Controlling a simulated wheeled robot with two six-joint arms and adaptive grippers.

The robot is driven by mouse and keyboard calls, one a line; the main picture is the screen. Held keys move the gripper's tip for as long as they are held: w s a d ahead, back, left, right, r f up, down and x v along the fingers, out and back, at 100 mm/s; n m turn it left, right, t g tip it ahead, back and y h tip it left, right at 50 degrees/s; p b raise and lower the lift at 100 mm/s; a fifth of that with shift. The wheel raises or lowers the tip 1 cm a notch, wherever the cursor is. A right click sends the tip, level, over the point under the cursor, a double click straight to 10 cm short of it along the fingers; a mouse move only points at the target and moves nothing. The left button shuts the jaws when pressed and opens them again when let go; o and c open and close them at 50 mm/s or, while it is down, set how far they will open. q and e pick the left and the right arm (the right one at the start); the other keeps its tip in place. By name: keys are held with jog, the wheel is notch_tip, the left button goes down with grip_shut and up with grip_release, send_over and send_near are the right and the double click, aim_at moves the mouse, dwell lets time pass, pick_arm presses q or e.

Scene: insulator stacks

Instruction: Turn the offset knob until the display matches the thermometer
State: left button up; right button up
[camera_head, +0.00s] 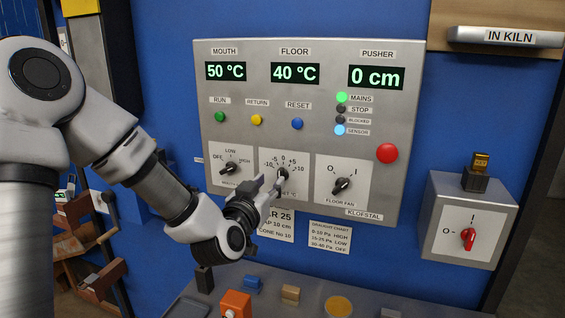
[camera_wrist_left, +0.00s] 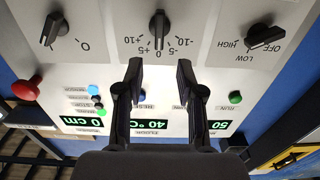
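The offset knob (camera_head: 283,174) is a black knob on a white plate in the grey panel, with a scale from -10 to +10. In the left wrist view the knob (camera_wrist_left: 159,27) appears upside down, its pointer at about 0. My left gripper (camera_head: 268,189) is just in front of that plate. Its fingers (camera_wrist_left: 158,76) are apart and empty, with the knob beyond them, not clearly touched. The mouth display (camera_head: 226,71) reads 50 °C and the floor display (camera_head: 295,73) reads 40 °C. I cannot make out a thermometer. My right gripper is out of view.
A red button (camera_head: 387,153) and a switch box (camera_head: 466,222) are to the right. A shelf (camera_head: 370,305) with small blocks lies below.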

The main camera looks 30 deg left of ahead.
aim_at(279, 172)
pick_arm(q)
jog(key=p+x, duration=0.1)
jog(key=x, duration=0.5)
jog(key=shift+w+p, duration=0.1)
jog(key=shift+p, duration=0.3)
jog(key=shift+w+f, duration=0.15)
jog(key=shift+w, duration=0.2)
jog(key=shift+s, duration=0.1)
jog(key=shift+c, duration=1)
grip_shut()
